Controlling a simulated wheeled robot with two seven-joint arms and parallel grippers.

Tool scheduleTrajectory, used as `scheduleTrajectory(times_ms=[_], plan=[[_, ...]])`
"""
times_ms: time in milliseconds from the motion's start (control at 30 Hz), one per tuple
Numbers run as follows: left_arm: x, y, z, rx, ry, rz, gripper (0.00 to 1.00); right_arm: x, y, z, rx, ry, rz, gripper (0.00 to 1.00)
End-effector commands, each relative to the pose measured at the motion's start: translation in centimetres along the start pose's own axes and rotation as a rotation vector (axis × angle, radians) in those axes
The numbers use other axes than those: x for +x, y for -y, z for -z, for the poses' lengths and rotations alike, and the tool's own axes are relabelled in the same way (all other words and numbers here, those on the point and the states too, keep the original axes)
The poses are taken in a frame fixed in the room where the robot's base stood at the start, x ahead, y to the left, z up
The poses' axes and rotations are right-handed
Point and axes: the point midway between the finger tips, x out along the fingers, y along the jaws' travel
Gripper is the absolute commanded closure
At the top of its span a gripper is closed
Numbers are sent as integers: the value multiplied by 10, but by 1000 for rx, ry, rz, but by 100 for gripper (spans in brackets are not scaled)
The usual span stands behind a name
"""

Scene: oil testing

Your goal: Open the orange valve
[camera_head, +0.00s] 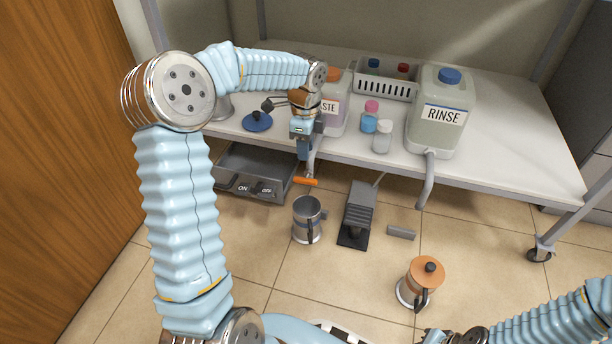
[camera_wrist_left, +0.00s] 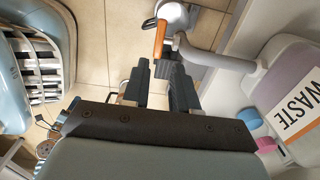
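The orange valve (camera_head: 305,181) is a small lever on the pipe below the bench's front edge, under the WASTE container (camera_head: 335,112). In the left wrist view the orange valve lever (camera_wrist_left: 160,38) lies just beyond the fingertips, beside the grey pipe. My left gripper (camera_head: 303,154) points down above the valve at the bench edge. In the left wrist view its two dark fingers (camera_wrist_left: 158,72) are apart, with nothing between them and no visible contact with the lever. My right gripper (camera_head: 440,337) is mostly cut off at the bottom edge.
A metal mug (camera_head: 306,225) stands on the floor below the valve. The RINSE container (camera_head: 440,125) and small bottles stand on the bench (camera_head: 505,130).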

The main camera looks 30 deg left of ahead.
Motion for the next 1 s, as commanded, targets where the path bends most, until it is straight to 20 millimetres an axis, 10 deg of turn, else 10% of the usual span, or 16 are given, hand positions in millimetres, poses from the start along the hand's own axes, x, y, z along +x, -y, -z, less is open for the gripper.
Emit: scheduleTrajectory(times_ms=[400, 867, 1000], plan=[[94, -1, 1, 0, 0, -3, 72, 26, -10, 1, 2, -7, -1, 100], [110, 0, 1, -2, -1, 0, 72, 28, -11, 1, 2, -8, -1, 100], [109, 0, 1, -2, -1, -1, 89, 28, -11, 1, 2, -8, -1, 100]])
